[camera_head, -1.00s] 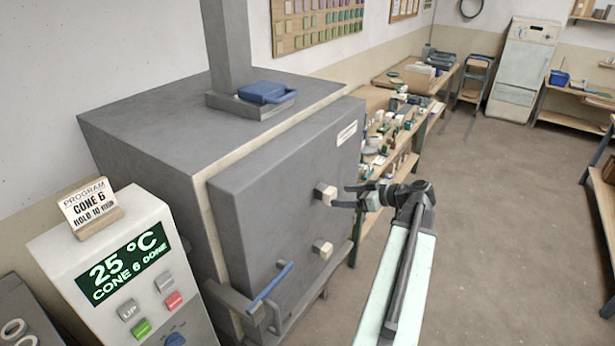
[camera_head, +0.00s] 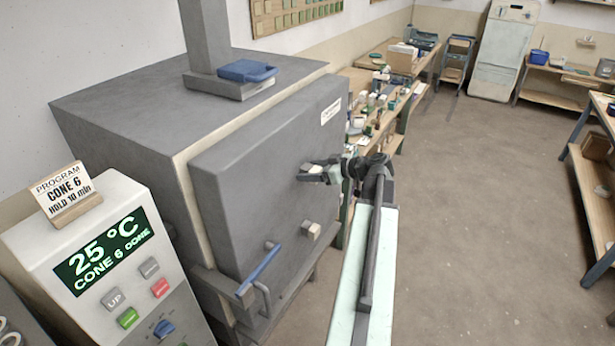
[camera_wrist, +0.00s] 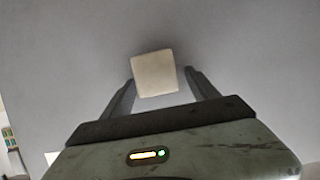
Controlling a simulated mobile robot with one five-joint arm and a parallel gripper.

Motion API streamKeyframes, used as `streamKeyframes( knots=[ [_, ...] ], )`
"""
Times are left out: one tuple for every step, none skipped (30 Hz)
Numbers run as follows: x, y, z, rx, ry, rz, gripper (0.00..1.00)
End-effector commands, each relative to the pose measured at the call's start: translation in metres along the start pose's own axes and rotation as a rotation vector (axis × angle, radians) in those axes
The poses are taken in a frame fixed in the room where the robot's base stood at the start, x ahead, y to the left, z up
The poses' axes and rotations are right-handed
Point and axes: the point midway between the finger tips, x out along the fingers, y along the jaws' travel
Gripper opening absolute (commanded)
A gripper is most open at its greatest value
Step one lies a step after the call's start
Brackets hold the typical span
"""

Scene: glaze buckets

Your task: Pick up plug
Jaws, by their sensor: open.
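A pale cream, square-faced plug (camera_wrist: 155,73) sticks out of the grey kiln door (camera_head: 255,190). In the wrist view it lies between the two dark fingers of my gripper (camera_wrist: 161,77), with a gap visible beside the right finger. In the head view my gripper (camera_head: 307,171) is at the upper plug, whose body is partly hidden by the fingers. The gripper is open. A second cream plug (camera_head: 311,230) sits lower on the door, below my gripper.
A blue door handle (camera_head: 260,270) juts out at the lower left of the door. A control box (camera_head: 105,260) stands at the left. A cluttered workbench (camera_head: 385,125) stands behind my arm. Open floor (camera_head: 480,220) lies to the right.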

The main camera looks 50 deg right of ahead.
Motion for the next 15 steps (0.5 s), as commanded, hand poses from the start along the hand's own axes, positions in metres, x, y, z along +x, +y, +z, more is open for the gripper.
streamKeyframes(
  knots=[
    [-0.0009, 0.0001, -0.0005, 0.0, 0.0, 0.001, 0.69],
    [-0.001, 0.0002, -0.0005, 0.0, 0.0, 0.001, 0.69],
    [-0.0012, 0.0002, -0.0005, 0.0, 0.0, 0.001, 0.69],
    [-0.0013, 0.0002, -0.0005, 0.001, 0.0, 0.001, 0.64],
    [-0.0014, 0.0002, -0.0005, 0.001, 0.0, 0.001, 0.55],
    [-0.0014, 0.0003, -0.0005, 0.001, 0.0, 0.001, 0.44],
    [-0.0015, 0.0003, -0.0005, 0.001, 0.0, 0.001, 0.36],
    [-0.0016, 0.0003, -0.0004, 0.001, 0.0, 0.001, 0.27],
    [-0.0017, 0.0004, -0.0004, 0.001, 0.0, 0.001, 0.16],
    [-0.0017, 0.0004, -0.0004, 0.001, 0.0, 0.002, 0.08],
    [-0.0018, 0.0005, -0.0003, 0.001, 0.0, 0.002, 0.0],
    [-0.0019, 0.0005, -0.0004, 0.001, 0.0, 0.002, 0.0],
    [-0.0019, 0.0005, -0.0004, 0.001, 0.0, 0.002, 0.0],
    [-0.002, 0.0006, -0.0004, 0.001, 0.001, 0.002, 0.0],
    [-0.002, 0.0006, -0.0004, 0.001, 0.001, 0.002, 0.0]
  ],
)
